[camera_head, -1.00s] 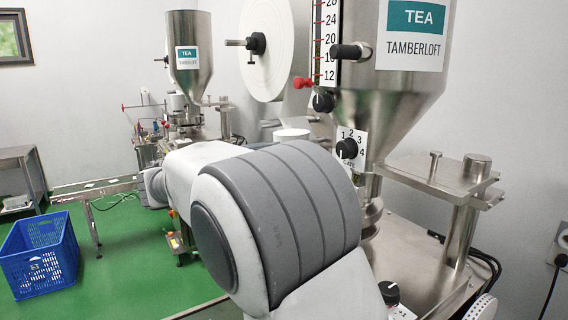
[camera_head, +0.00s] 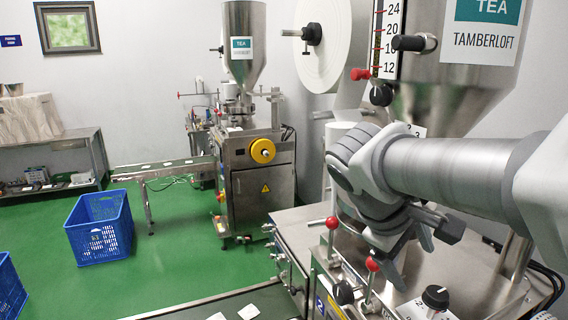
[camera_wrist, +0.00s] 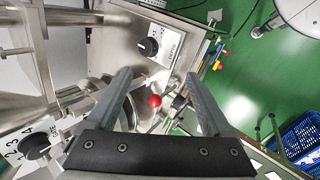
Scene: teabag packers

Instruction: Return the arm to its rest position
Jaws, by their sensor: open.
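My gripper (camera_wrist: 158,95) shows in the wrist view with its two grey fingers spread wide and nothing held between them. Beyond the fingers, a red ball knob (camera_wrist: 154,101) of the near packing machine shows in the gap. In the head view my arm reaches in from the right edge, over the near machine's steel top (camera_head: 470,262). The gripper end there points down toward the machine's front, close to red-tipped levers (camera_head: 372,264). I cannot tell from this view whether it touches anything.
A tea hopper (camera_head: 440,100) and a paper roll (camera_head: 322,40) stand behind my arm. A second machine (camera_head: 262,165) with a conveyor stands farther back. A blue crate (camera_head: 98,228) sits on the green floor, which is open around it. A steel shelf (camera_head: 50,150) is at left.

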